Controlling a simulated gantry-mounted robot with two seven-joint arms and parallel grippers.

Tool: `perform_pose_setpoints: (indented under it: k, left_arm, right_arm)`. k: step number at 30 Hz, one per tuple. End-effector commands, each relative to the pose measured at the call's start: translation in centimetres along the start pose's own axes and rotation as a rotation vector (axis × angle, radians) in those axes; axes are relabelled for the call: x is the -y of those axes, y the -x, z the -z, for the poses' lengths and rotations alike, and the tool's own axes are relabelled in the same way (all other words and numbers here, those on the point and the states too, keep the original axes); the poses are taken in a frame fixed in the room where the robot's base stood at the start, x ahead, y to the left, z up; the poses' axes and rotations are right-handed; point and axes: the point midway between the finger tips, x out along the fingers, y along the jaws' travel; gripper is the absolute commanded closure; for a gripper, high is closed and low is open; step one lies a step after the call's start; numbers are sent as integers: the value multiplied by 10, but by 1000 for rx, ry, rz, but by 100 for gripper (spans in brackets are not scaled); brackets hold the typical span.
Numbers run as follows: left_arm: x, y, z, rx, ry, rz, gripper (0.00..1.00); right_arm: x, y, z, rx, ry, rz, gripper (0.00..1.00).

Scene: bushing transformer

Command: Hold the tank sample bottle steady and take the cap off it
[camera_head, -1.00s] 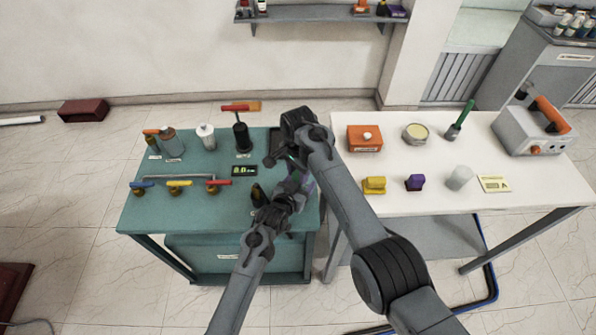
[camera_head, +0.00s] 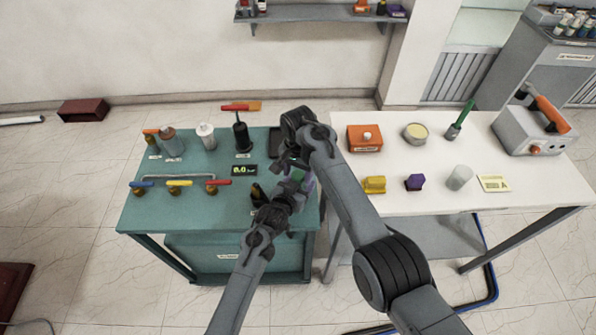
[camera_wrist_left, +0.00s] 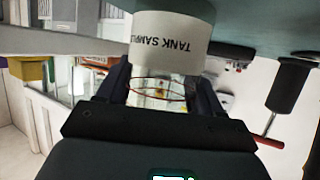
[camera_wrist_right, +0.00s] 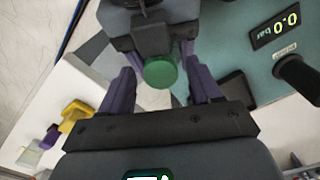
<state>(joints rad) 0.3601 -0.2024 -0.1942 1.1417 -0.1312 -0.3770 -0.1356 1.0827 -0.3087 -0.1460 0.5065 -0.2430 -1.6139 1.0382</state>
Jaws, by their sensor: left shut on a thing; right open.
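The tank sample bottle (camera_wrist_left: 168,38) shows in the left wrist view with a white "TANK SAMPLE" label. My left gripper (camera_wrist_left: 160,72) is shut on it, with a dark finger on each side. The green cap (camera_wrist_right: 160,71) shows in the right wrist view, in front of part of my left gripper. My right gripper (camera_wrist_right: 157,70) is open, its purple fingers on either side of the cap with visible gaps. In the head view the two grippers meet over the teal bench's right side. A bit of green (camera_head: 298,174) shows between them; the bottle is mostly hidden there.
The teal bench (camera_head: 215,198) holds several valves, a pressure display (camera_head: 244,170) and a black pump with a red handle (camera_head: 241,134). The white table (camera_head: 420,197) to the right carries an orange box (camera_head: 365,138), a yellow block (camera_head: 375,184) and other small items.

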Motion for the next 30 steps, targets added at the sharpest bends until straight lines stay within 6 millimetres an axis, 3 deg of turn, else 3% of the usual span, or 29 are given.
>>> perform_pose_setpoints:
  k: [5,15,19,30]
  left_arm:
    - [0,0,-1,2,0,0,100]
    - [0,0,-1,2,0,0,100]
    - [0,0,-1,2,0,0,100]
    - [0,0,-1,2,0,0,100]
  right_arm:
    - [1,8,0,-2,0,3,37]
    - [0,42,0,-1,0,2,37]
    - [0,48,0,-1,-16,1,41]
    - [1,76,0,0,-261,2,41]
